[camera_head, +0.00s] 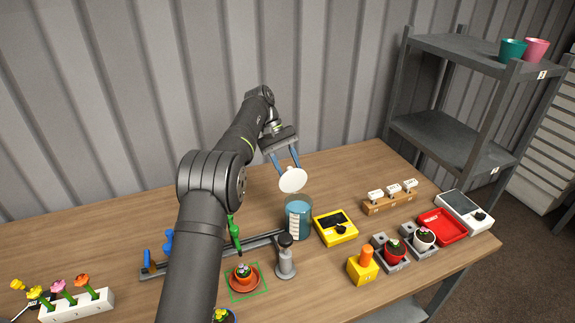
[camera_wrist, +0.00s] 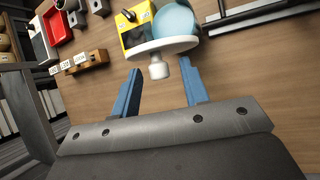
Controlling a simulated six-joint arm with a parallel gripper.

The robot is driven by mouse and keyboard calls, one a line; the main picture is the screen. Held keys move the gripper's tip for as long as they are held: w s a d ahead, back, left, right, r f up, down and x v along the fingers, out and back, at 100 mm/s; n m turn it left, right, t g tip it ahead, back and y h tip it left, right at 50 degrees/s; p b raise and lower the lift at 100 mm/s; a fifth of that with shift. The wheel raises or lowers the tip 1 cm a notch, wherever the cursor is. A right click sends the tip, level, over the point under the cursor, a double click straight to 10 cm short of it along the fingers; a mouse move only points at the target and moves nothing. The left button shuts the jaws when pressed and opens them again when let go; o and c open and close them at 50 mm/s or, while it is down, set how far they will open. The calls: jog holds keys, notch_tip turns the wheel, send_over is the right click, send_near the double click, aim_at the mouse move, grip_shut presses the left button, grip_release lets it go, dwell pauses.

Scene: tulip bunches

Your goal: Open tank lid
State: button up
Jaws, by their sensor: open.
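The tank (camera_head: 298,222) is a clear cylinder with blue liquid, standing on the table; it also shows in the wrist view (camera_wrist: 177,20). Its white round lid (camera_head: 292,181) is tilted and raised above the tank's mouth, so the tank looks uncovered. I cannot tell whether the lid's lower edge touches the rim. In the wrist view the lid (camera_wrist: 150,48) has its white knob (camera_wrist: 158,70) facing my gripper. My gripper (camera_head: 289,169) has two blue fingers, spread apart. In the wrist view the fingertips (camera_wrist: 160,66) lie on either side of the knob, with gaps.
A yellow device (camera_head: 335,228) stands right of the tank. A grey tamper-like tool (camera_head: 286,260) and a potted plant (camera_head: 243,278) stand in front. A wooden block with white pieces (camera_head: 390,203), a red tray (camera_head: 440,228) and a grey shelf (camera_head: 460,95) are farther right.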

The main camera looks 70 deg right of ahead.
jog(key=r, duration=0.4)
jog(key=shift+s+r, duration=0.25)
jog(key=shift+s, duration=0.05)
jog(key=s+a+r, duration=0.3)
jog(key=s+r, duration=0.3)
jog(key=s, duration=0.4)
jog(key=shift+s+a+r, duration=0.2)
jog(key=shift+a+r, duration=0.05)
jog(key=shift+a, duration=0.15)
jog(key=w+d+f, duration=0.1)
jog(key=w+f, duration=0.1)
jog(key=w, duration=0.1)
jog(key=w+d+f, duration=0.1)
jog(key=w+f, duration=0.1)
jog(key=w, duration=0.2)
jog(key=w+d+f, duration=0.1)
jog(key=w+f, duration=0.1)
jog(key=w, duration=0.1)
jog(key=shift+w+d+f, duration=0.15)
jog(key=shift+d+f, duration=0.15)
jog(key=shift+f, duration=0.05)
jog(key=f, duration=0.3)
jog(key=shift+w+d, duration=0.1)
jog(key=shift+w, duration=0.25)
jog(key=shift+f, duration=0.7)
jog(key=shift+r, duration=0.1)
